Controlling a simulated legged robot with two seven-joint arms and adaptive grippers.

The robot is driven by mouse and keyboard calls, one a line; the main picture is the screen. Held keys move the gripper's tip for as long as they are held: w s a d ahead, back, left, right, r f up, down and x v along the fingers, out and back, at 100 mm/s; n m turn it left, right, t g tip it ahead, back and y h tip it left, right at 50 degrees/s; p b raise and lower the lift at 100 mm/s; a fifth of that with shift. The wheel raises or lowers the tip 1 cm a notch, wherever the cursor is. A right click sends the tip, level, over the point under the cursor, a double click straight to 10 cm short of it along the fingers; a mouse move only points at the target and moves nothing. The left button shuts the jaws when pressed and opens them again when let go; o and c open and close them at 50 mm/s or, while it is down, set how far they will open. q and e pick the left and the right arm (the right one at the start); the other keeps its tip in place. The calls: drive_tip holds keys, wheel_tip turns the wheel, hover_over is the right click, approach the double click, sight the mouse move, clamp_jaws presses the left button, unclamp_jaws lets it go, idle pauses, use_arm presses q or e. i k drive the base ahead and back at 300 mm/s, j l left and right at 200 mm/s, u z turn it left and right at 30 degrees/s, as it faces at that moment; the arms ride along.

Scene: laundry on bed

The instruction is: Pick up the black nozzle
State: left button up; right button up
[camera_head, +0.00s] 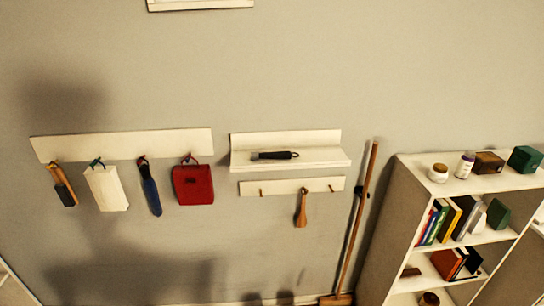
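A small dark, elongated object (275,155), which may be the black nozzle, lies on its side on the white wall shelf (325,157). It has a greyish left end and a thin tip at the right. It is too small to identify for certain. Neither of my grippers is in view.
A white hook board (125,144) holds several hanging items, including a red bag (193,185). A smaller peg rail (318,185) holds a wooden utensil (301,210). A broom (358,215) leans beside a bookcase (408,195) with jars, boxes and books.

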sight(281, 155)
drive_tip(key=i+j+z, duration=0.1)
drive_tip(key=j, duration=0.25)
drive_tip(key=i+j+z, duration=0.1)
drive_tip(key=i+j, duration=0.15)
drive_tip(key=i+j+z, duration=0.1)
drive_tip(key=j, duration=0.35)
drive_tip(key=i, duration=0.1)
